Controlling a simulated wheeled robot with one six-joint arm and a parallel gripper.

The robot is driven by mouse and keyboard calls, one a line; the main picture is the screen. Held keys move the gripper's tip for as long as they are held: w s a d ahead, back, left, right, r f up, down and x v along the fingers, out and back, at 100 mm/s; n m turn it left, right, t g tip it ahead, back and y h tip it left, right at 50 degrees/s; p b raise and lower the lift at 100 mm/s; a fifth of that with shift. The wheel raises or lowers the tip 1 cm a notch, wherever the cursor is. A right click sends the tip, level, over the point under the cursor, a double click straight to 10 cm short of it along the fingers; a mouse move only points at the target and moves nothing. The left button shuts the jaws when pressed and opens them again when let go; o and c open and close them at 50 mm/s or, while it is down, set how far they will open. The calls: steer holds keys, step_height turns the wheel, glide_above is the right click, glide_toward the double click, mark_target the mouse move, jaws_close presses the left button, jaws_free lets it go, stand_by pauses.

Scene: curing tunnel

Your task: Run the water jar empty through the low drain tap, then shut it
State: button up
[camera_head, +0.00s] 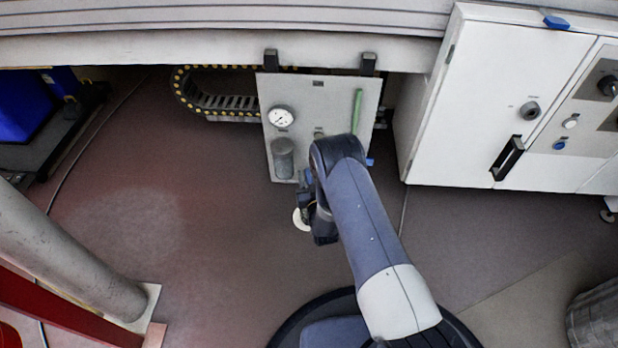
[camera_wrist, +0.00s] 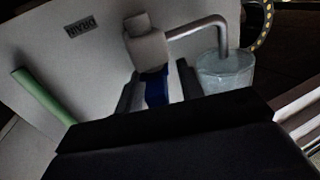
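The water jar (camera_head: 283,158) is a grey cylinder low on the left of a pale panel (camera_head: 268,95). In the wrist view it is a clear vessel (camera_wrist: 226,75) joined by a bent metal pipe (camera_wrist: 198,30) to the drain tap body (camera_wrist: 147,45). Its water level cannot be read. The tap's blue lever (camera_wrist: 156,88) stands between the fingers of my gripper (camera_wrist: 158,92), with narrow gaps seen on both sides. The gripper is open around it. In the head view my gripper (camera_head: 305,180) is at the panel's lower edge, and my arm hides part of the panel.
A round gauge (camera_head: 281,117) sits above the jar, and a green tube (camera_head: 357,110) is at the panel's right. A label (camera_wrist: 80,29) appears upside down. A white cabinet (camera_head: 480,100) stands right. A pale disc (camera_head: 301,219) is near the floor.

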steer(key=shift+c, duration=0.3)
jaws_close()
steer(key=shift+y, duration=0.3)
steer(key=n+g+y, duration=0.1)
steer(key=n+y, duration=0.1)
steer(key=y, duration=0.1)
steer(key=shift+d+n+g+y, duration=0.15)
steer(key=shift+n+g+y, duration=0.15)
steer(key=shift+n, duration=0.1)
steer(key=n+g+y, duration=0.3)
steer(key=y, duration=0.1)
steer(key=shift+n+g, duration=0.3)
steer(key=n+g+y, duration=0.2)
steer(key=g, duration=0.1)
steer(key=n+g+y, duration=0.2)
steer(key=n+g, duration=0.1)
steer(key=g, duration=0.1)
steer(key=shift+y, duration=0.3)
steer(key=shift+n+g, duration=0.3)
steer(key=shift+o, duration=0.3)
jaws_free()
